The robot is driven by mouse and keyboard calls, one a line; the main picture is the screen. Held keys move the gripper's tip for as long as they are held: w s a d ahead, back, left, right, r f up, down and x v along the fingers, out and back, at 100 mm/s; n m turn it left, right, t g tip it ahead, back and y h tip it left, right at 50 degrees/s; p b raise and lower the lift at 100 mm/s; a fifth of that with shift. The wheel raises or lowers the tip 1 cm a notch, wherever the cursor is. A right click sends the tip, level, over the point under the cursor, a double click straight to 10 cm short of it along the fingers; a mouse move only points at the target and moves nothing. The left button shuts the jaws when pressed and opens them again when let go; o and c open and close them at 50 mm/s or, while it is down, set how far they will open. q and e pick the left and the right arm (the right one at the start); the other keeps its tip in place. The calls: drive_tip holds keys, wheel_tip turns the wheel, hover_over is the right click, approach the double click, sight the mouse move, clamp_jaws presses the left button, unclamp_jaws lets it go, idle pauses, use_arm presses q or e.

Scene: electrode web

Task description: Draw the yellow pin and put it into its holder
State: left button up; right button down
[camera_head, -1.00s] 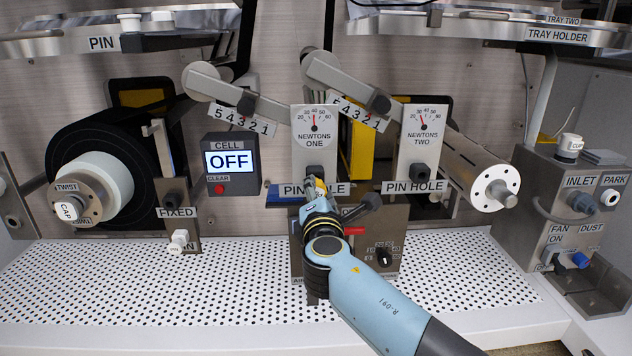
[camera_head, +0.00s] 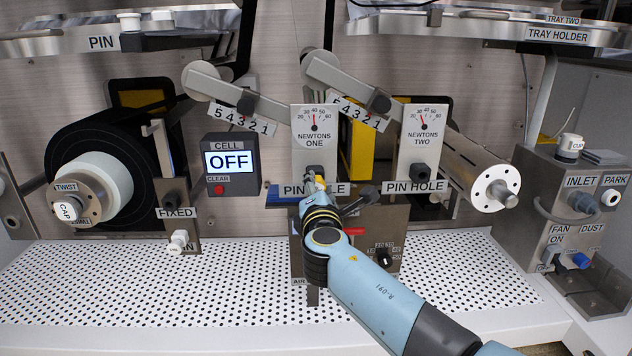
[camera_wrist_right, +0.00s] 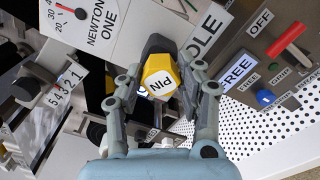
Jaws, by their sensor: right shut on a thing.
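The yellow pin (camera_wrist_right: 160,85) has a hexagonal head marked PIN, which faces the right wrist camera. In the head view a small bit of its yellow (camera_head: 320,182) shows at the PIN HOLE label under the NEWTONS ONE gauge (camera_head: 314,128). My right gripper (camera_wrist_right: 166,82) is shut on the pin, with one finger on each side of its head. In the head view the right gripper (camera_head: 316,186) points up at that hole. A dark collar shows behind the head; I cannot tell how deep the pin sits. My left gripper is not in view.
A tray labelled PIN (camera_head: 104,43) is at the upper left. A white pin (camera_head: 179,240) sits below the FIXED label. Two roller arms with number scales hang just above the gauges. A second PIN HOLE plate (camera_head: 415,187) is close on the right.

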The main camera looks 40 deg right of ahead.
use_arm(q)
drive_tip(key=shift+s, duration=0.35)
use_arm(e)
drive_tip(key=shift+w+d, duration=0.15)
drive_tip(key=shift+w, duration=0.1)
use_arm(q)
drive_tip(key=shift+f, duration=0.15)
use_arm(e)
drive_tip(key=shift+w+d+r, duration=0.1)
drive_tip(key=shift+w+d, duration=0.05)
drive_tip(key=shift+w, duration=0.05)
drive_tip(key=c, duration=0.8)
unclamp_jaws()
drive_tip(key=shift+w, duration=0.1)
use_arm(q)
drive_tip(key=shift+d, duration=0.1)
use_arm(e)
drive_tip(key=shift+o, duration=0.2)
drive_tip(key=shift+v, duration=2.95)
drive_tip(key=v, duration=0.3)
